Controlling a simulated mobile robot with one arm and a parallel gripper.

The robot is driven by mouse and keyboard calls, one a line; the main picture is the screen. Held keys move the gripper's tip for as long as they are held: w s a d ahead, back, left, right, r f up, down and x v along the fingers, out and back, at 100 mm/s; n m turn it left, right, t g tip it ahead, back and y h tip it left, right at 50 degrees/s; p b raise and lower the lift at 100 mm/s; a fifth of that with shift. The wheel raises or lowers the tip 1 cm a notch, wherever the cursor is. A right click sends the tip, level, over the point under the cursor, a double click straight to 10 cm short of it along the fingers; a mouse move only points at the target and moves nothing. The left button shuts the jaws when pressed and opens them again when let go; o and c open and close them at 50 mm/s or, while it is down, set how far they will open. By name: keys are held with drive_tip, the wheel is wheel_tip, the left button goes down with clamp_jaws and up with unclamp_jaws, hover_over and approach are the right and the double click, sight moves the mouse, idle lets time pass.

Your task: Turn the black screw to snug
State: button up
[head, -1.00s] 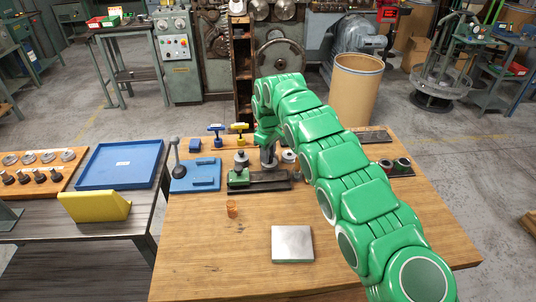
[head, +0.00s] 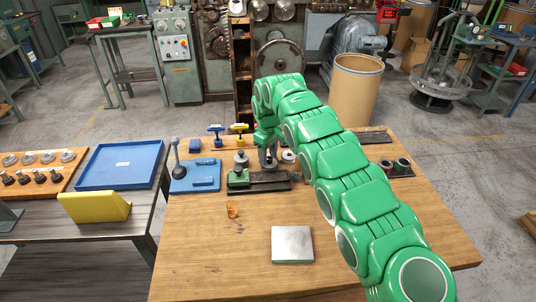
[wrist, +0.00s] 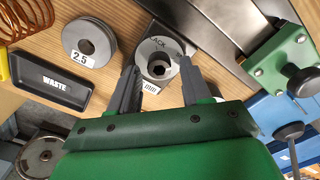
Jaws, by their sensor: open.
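In the wrist view my gripper (wrist: 160,82) is open. Its two grey fingers stand apart, one on each side of a round grey collar (wrist: 153,48) with a dark central hole. The collar's lettering is partly hidden; "ACK" and "mm" can be read. I cannot tell whether the fingers touch it. A black knob-headed screw (wrist: 303,80) stands on a green block (wrist: 280,62) to the right, apart from the fingers. In the head view the green block (head: 238,179) sits on a dark base, left of my gripper (head: 267,160), which my arm partly hides.
A grey "2.5" roller (wrist: 88,42), a black "WASTE" tray (wrist: 50,80) and an orange coil (wrist: 15,40) lie left of my gripper. In the head view, blue and yellow T-handles (head: 239,130) stand behind.

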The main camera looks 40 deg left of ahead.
sight(268, 157)
wheel_tip(268, 157, up, 7)
drive_tip(key=shift+f, duration=0.1)
drive_tip(key=shift+r, duration=0.45)
idle(0.5)
